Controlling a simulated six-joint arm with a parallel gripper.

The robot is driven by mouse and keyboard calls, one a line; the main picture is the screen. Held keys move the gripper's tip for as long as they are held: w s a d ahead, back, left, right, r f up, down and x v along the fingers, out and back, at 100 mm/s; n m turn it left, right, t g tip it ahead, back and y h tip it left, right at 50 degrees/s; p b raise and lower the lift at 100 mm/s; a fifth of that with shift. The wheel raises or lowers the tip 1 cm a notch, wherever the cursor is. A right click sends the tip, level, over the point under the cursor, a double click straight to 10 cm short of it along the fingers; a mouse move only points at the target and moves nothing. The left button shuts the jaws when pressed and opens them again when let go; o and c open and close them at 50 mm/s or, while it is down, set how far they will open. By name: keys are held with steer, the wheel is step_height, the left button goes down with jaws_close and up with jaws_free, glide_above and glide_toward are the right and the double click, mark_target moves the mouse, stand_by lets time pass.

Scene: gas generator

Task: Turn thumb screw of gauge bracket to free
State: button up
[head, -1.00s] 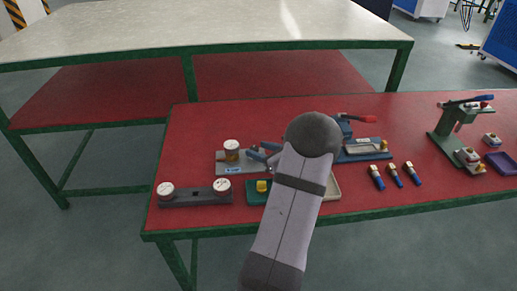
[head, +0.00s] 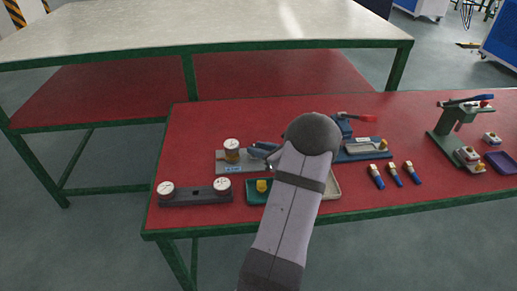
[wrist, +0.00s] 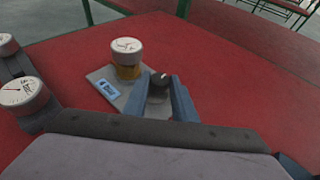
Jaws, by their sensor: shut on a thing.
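The gauge bracket is a grey plate (head: 225,168) with a blue label on the red table. A round white-faced gauge (head: 232,145) with a brass-coloured lower part stands upright on it, and it also shows in the wrist view (wrist: 127,48). The thumb screw (wrist: 159,84) is a dark knob on the bracket, right of the gauge in the wrist view. My gripper (wrist: 160,92) has its two blue fingers on either side of the knob and is shut on it. In the head view my gripper (head: 262,152) is partly hidden by my arm, and the knob cannot be made out.
A dark holder (head: 197,198) with two white-faced gauges lies at the front left. A green tray (head: 254,197) sits close in front. A blue fixture (head: 365,152), several blue-handled pieces (head: 395,176) and a green press (head: 447,130) stand to the right.

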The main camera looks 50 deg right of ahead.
steer(key=shift+d+n+y, duration=0.2)
steer(key=shift+n+y, duration=0.65)
steer(key=shift+y, duration=0.1)
steer(key=shift+d+n+y, duration=0.2)
steer(key=shift+n+y, duration=0.65)
steer(key=shift+y, duration=0.1)
steer(key=shift+d+f+n+g+y+b, duration=0.15)
steer(key=shift+n+g+y+b, duration=0.25)
steer(key=shift+n+y, duration=0.8)
steer(key=shift+y+b, duration=0.3)
steer(key=shift+y, duration=0.1)
steer(key=shift+w+d+r+n+g+y+b, duration=0.1)
steer(key=shift+n+g+y+b, duration=0.1)
steer(key=shift+n+y, duration=0.2)
steer(key=shift+w+d+r+n+g+y+b, duration=0.1)
steer(key=shift+n+y+b, duration=0.1)
steer(key=shift+n+y, duration=0.15)
steer(key=o, duration=1)
steer(key=shift+o, duration=0.2)
steer(key=shift+s, duration=0.1)
step_height(320, 180, up, 10)
